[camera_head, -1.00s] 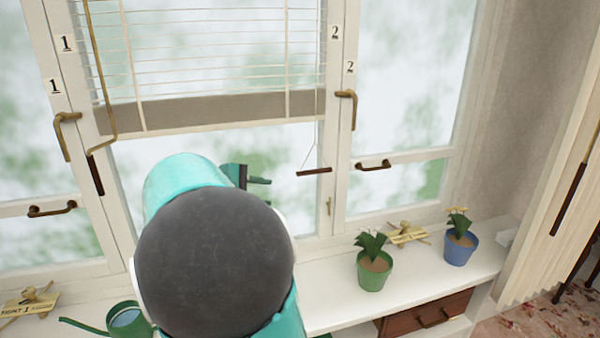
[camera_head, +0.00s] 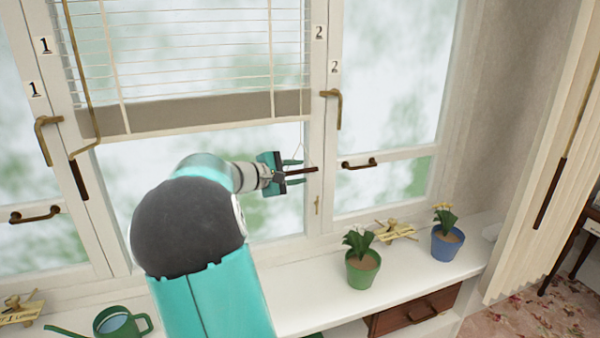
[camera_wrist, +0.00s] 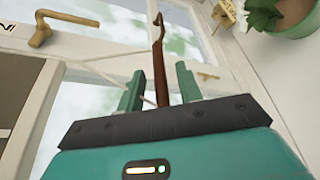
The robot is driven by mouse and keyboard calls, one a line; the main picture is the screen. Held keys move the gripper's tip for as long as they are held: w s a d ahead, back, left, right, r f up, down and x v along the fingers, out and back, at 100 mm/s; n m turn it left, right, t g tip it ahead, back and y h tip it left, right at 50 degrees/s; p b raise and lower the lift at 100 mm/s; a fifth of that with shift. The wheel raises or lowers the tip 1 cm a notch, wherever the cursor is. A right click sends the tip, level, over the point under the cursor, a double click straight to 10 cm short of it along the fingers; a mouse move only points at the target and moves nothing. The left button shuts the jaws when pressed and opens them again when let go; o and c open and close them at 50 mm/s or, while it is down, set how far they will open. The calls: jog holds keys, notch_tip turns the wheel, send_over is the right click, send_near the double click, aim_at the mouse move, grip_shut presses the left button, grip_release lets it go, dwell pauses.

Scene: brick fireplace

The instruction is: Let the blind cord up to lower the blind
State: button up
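The slatted blind (camera_head: 190,110) hangs partly lowered over the middle window, its taupe bottom rail above my gripper. A thin cord (camera_head: 302,142) runs down beside the blind to a dark brown bar (camera_head: 310,169). My teal gripper (camera_head: 296,172) has its fingers above and below this bar in the head view. In the wrist view, the brown bar (camera_wrist: 161,75) stands between the spread fingers of my gripper (camera_wrist: 160,88), with gaps on both sides. The cord (camera_wrist: 98,73) shows there left of the fingers. The bar's near end is hidden by the gripper body.
Another handle (camera_head: 332,96) sits above. A green pot (camera_head: 363,268), a blue pot (camera_head: 446,244) and a green watering can (camera_head: 122,322) stand on the white sill (camera_head: 310,292).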

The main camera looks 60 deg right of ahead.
jog(key=shift+x, duration=0.8)
grip_shut()
jog(key=shift+r, duration=0.1)
notch_tip(320, 180, up, 22)
jog(key=shift+f, duration=0.2)
grip_release()
jog(key=shift+a, duration=0.1)
